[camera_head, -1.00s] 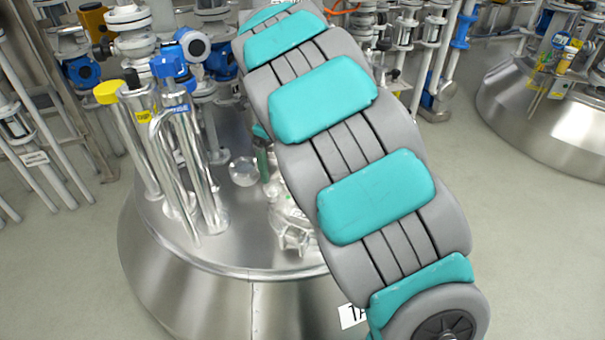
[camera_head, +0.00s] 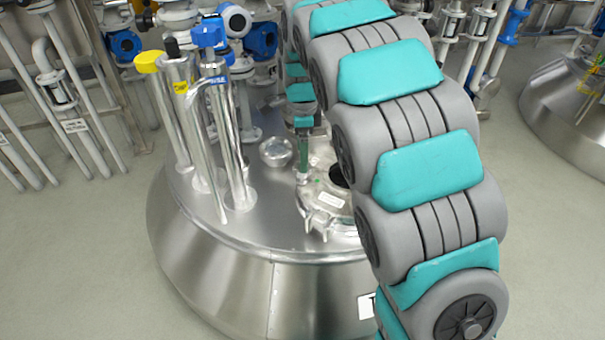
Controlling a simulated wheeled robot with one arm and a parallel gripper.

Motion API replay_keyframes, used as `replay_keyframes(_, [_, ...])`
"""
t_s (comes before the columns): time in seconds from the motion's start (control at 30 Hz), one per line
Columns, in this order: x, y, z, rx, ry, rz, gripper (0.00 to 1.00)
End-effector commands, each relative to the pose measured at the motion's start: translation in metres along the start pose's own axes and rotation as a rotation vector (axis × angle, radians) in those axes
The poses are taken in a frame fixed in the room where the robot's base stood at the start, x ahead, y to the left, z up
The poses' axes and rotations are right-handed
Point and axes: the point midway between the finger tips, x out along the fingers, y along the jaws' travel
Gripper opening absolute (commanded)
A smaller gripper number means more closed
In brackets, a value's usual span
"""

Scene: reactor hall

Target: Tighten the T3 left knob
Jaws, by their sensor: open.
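A steel vessel (camera_head: 215,275) with a domed top fills the middle. A round metal hatch cover (camera_head: 322,207) with clamp-like fittings sits on it, its right part hidden behind my arm. A dark green upright piece (camera_head: 303,152) stands at the cover's left edge, just under the far end of my arm. I cannot tell whether it touches the arm. No left knob can be told apart at this size. The vessel's label (camera_head: 367,306) is mostly covered by my arm, so its number cannot be read. My gripper's fingers cannot be made out.
Tall steel pipes with a yellow cap (camera_head: 149,62) and a blue valve head (camera_head: 209,33) rise left of the hatch. A glass dome (camera_head: 276,152) lies between. Pipe racks (camera_head: 62,90) stand behind. Another vessel (camera_head: 568,105) is at the right; the floor between is clear.

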Motion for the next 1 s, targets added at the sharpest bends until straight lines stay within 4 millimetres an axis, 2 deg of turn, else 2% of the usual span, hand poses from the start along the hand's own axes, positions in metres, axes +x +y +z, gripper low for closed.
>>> replay_keyframes(1.0, [-0.003, 0.0013, 0.0001, -1.479, -0.003, 0.003, 0.88])
